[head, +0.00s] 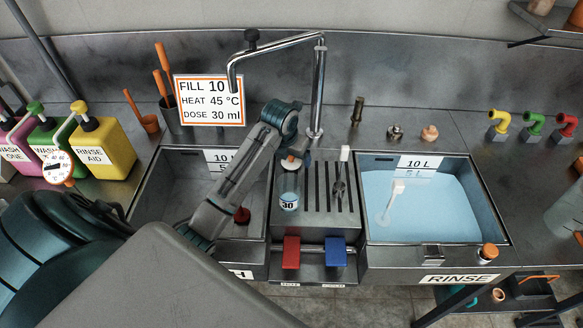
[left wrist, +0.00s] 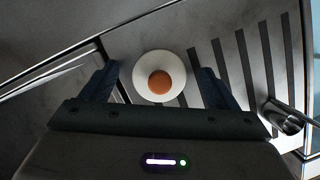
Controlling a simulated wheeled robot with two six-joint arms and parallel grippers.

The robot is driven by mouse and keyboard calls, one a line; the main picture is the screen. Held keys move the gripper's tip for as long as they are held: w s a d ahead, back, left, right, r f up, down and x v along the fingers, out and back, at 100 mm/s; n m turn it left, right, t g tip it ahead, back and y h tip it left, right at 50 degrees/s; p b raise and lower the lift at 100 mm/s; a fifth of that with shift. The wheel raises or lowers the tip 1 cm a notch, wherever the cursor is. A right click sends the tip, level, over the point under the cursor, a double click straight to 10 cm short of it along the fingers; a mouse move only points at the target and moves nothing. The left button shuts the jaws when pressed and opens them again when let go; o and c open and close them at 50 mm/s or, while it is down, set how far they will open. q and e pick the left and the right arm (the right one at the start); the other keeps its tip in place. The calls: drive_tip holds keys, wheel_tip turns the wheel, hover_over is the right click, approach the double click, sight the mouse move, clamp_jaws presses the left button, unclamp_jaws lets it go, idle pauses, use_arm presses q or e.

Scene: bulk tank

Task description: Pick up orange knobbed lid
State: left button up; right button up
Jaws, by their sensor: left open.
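A round white lid with an orange knob (head: 291,163) sits on top of a clear bottle marked 30 (head: 289,190). The bottle stands on the slotted metal drainer between the two basins. My left gripper (head: 295,150) is above the lid, pointing down. In the left wrist view the lid (left wrist: 160,78) lies between the two open fingers, nearer the left one, with the orange knob facing the camera. Nothing is held. The bottle is hidden under the lid in that view. My right gripper is not in view.
A metal utensil stands in the drainer (head: 316,205) right of the bottle. The right basin (head: 487,200) holds pale blue liquid; the left basin (head: 170,190) is partly hidden by my left arm. A curved tap (head: 319,90) rises behind the drainer. Red (head: 291,252) and blue (head: 335,252) pedals are in front.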

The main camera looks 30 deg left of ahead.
use_arm(q)
drive_tip(key=c, duration=1.1)
drive_tip(key=shift+o, duration=0.2)
